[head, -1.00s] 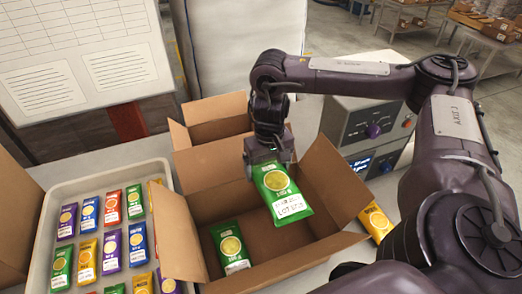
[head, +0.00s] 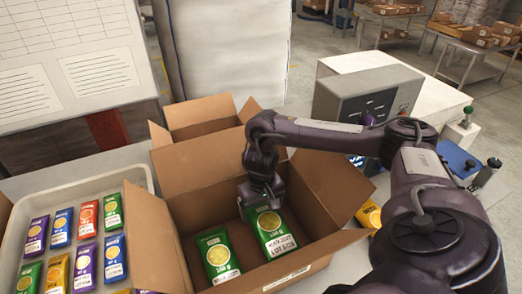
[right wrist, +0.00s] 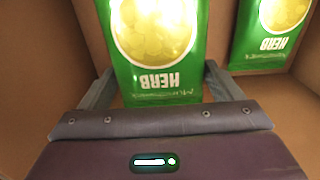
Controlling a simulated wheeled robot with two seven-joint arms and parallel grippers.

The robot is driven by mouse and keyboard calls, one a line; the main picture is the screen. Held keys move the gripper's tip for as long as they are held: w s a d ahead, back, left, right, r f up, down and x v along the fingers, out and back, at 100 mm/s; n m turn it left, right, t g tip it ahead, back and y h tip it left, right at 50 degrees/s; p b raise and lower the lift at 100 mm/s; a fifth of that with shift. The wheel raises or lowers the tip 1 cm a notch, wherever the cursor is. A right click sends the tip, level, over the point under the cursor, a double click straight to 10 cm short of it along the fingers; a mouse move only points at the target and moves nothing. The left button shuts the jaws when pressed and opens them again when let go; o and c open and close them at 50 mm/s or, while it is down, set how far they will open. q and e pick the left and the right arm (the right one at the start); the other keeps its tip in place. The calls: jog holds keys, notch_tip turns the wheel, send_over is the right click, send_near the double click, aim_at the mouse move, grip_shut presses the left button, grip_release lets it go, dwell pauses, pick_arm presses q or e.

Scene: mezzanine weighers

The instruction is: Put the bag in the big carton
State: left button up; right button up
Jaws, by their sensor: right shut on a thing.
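The green bag (head: 272,236) with a yellow round picture is in my right gripper (head: 263,205), down inside the open big carton (head: 335,182). In the right wrist view the bag (right wrist: 155,40) sits between the two fingers (right wrist: 155,85), with "HERB" printed on it. The right gripper is shut on its top end. Whether the bag touches the carton floor I cannot tell. A second green bag (head: 218,257) lies in the carton to its left and also shows in the right wrist view (right wrist: 272,35). My left gripper is not in view.
A smaller open carton (head: 205,118) stands behind the big one. A pale tray (head: 130,172) with several coloured bags is at the left. A yellow bag (head: 369,214) lies right of the big carton. A grey weigher (head: 360,98) stands behind my right arm.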

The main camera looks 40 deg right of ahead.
jog(key=shift+f+p, duration=0.3)
jog(key=shift+f, duration=0.65)
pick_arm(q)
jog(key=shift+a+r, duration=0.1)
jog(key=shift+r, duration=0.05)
pick_arm(e)
jog(key=shift+f, duration=2.25)
jog(key=shift+f, duration=0.15)
jog(key=o, duration=0.9)
notch_tip(320, 180, up, 7)
jog(key=shift+f, duration=0.2)
pick_arm(q)
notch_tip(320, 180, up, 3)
jog(key=p, duration=0.3)
jog(key=shift+p, duration=0.3)
pick_arm(e)
notch_tip(320, 180, up, 6)
jog(key=shift+f, duration=0.1)
